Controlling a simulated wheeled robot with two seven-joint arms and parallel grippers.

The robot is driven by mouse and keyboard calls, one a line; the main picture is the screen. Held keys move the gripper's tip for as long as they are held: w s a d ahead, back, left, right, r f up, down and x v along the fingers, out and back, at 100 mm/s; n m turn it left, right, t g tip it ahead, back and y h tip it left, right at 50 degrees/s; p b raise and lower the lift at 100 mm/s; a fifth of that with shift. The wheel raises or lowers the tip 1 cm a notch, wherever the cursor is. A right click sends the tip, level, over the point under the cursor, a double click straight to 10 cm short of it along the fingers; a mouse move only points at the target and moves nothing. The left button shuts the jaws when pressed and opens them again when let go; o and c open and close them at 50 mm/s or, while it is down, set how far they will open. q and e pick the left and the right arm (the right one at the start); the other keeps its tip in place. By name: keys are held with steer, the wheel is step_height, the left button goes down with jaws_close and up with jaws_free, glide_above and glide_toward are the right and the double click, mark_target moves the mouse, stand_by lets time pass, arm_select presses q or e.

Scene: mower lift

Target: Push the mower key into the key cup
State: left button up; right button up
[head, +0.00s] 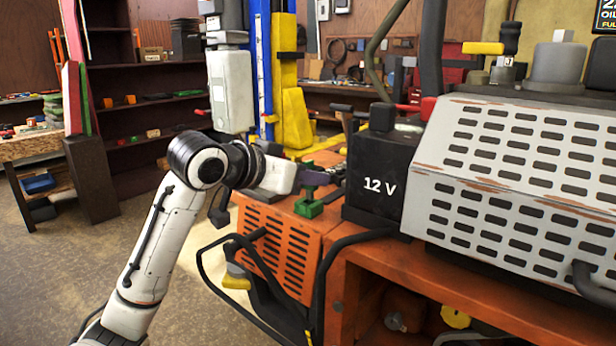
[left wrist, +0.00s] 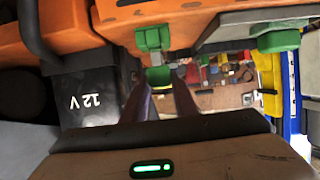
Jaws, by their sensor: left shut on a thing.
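My left gripper (head: 312,178) reaches in from the left over the front corner of the orange mower body. Its fingers, also in the left wrist view (left wrist: 160,90), are shut on a small green piece, seemingly the mower key (left wrist: 158,77). A green block, seemingly the key cup (head: 307,208), sits on the orange body just below the fingers. It seems to show in the left wrist view (left wrist: 153,38) too. The fingers partly hide the key, and I cannot tell how far it is inside the cup. My right gripper is not in view.
A black 12 V battery (head: 380,178) stands close right of the gripper. A grey slotted cover (head: 520,150) lies farther right. Black bars (head: 325,270) curve in front of the orange body. A blue and yellow post (head: 285,80) stands behind. Open floor lies at left.

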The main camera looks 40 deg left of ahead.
arm_select(q)
steer(key=shift+s+p, duration=0.1)
steer(key=shift+p, duration=0.25)
stand_by(0.4)
steer(key=shift+f+b, duration=0.65)
steer(key=shift+f, duration=0.55)
stand_by(0.5)
steer(key=o, duration=1.1)
steer(key=v, duration=1)
steer(key=shift+s, duration=0.15)
